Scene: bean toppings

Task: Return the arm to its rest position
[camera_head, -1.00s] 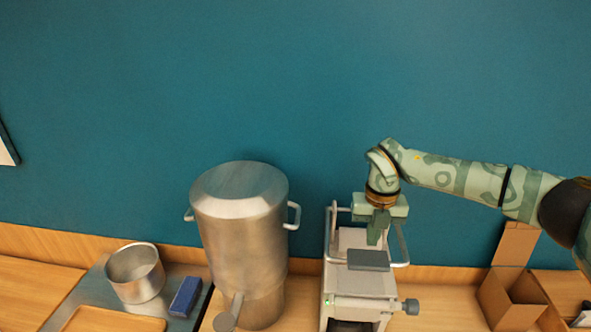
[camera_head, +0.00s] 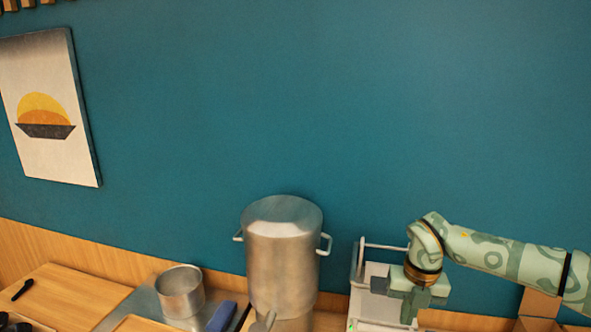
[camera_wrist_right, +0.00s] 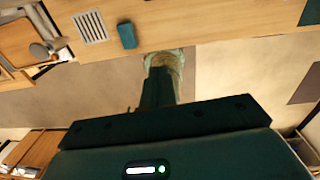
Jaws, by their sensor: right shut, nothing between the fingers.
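My right arm (camera_head: 505,257) comes in from the right in the head view, bent at the wrist so the hand points down. My right gripper (camera_head: 409,312) is shut and empty, above and in front of the pale grey machine with a rail (camera_head: 368,284). I cannot tell whether it touches the machine. In the right wrist view the dark green fingers (camera_wrist_right: 158,82) are together with nothing held between them. My left arm and gripper are not in view.
A tall steel dispenser (camera_head: 283,258) with side handles stands left of the gripper. Further left are a steel pot (camera_head: 180,292), a blue block (camera_head: 221,316) and a wooden board (camera_head: 72,298). A cardboard box (camera_head: 538,305) is at the right.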

